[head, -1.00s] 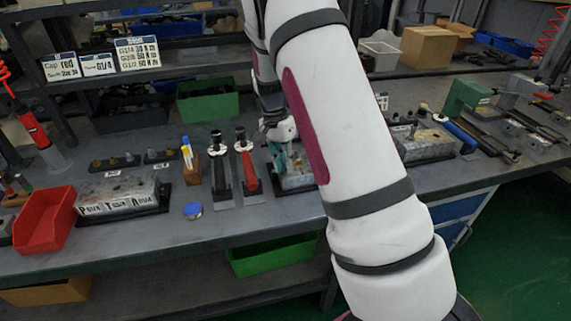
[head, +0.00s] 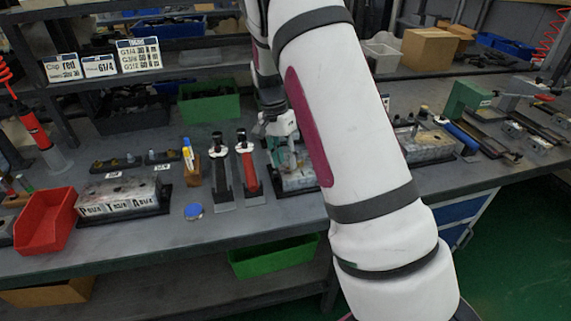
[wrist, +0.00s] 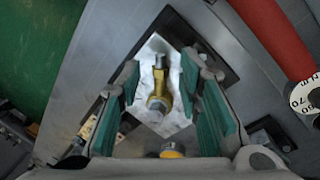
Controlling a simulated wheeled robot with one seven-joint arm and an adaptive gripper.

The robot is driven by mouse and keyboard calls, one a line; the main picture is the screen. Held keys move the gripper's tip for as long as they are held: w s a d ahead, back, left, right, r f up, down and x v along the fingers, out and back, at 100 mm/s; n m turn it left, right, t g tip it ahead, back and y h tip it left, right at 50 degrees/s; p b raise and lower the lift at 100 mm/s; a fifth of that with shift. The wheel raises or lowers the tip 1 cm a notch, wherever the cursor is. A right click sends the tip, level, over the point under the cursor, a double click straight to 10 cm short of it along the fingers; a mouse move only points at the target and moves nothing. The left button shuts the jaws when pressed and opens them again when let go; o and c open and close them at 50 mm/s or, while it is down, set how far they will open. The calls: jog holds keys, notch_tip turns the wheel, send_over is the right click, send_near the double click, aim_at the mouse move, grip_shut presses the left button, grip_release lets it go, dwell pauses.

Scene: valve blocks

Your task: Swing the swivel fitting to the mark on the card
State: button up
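The brass swivel fitting (wrist: 160,78) stands on a pale metal valve block (wrist: 147,52) in the wrist view. My gripper (wrist: 161,92) is open, with a teal-padded finger on each side of the fitting and visible gaps between pads and brass. In the head view my gripper (head: 284,152) is low over the same block (head: 299,182), and my arm hides much of it. Cards stand on the shelf at the left: one reading "Cap red" (head: 62,67), one reading "G1/4" (head: 99,66) and a larger one (head: 139,54). I cannot make out a swivel mark on them.
A pen holder (head: 190,168), another valve block (head: 118,197) and a red bin (head: 45,220) are further left. Another block (head: 425,145) sits to the right.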

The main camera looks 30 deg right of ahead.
notch_tip(320, 180, up, 10)
jog(key=w, duration=0.1)
jog(key=shift+w+a+f, duration=0.2)
jog(key=shift+w+a, duration=0.2)
jog(key=s+a+r+n+t+y+p, duration=0.1)
jog(key=s+a+r+n+t, duration=0.2)
jog(key=s+r, duration=0.5)
jog(key=s+a+r+n+p, duration=0.1)
jog(key=s+a+r+n, duration=0.4)
jog(key=s, duration=0.4)
jog(key=s+a+r+n+t+p, duration=0.1)
jog(key=s+a+n+t, duration=0.2)
jog(key=s, duration=1.3)
jog(key=shift+s+a+n+p, duration=0.4)
jog(key=shift+a+n, duration=0.2)
jog(key=shift+n, duration=0.5)
jog(key=shift+r, duration=0.1)
dwell(0.7)
